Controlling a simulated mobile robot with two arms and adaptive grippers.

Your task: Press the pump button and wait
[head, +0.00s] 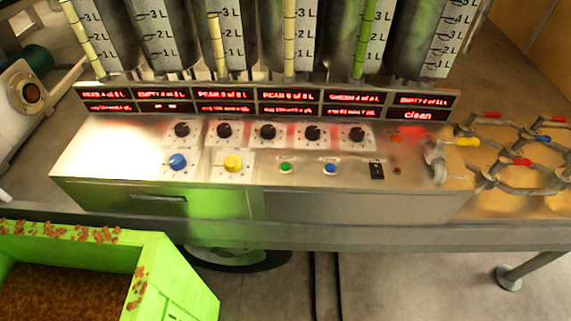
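The metal control panel (250,202) stands across the middle of the head view. A small green push button (285,168) and a small blue push button (329,169) sit on its lower row, with a black rocker switch (377,171) to their right. To the left are a large blue knob (178,161) and a large yellow knob (233,162). The labels are too small to read, so I cannot tell which control is the pump button. Neither of my grippers is in view, and nothing covers the buttons.
Several black knobs (268,132) line the upper row below red-lit displays (290,97). Graduated tanks (330,40) stand behind. Pipes with colored valve handles (467,142) are at right. A green crate (180,280) with brown contents is at front left. The panel's front is clear.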

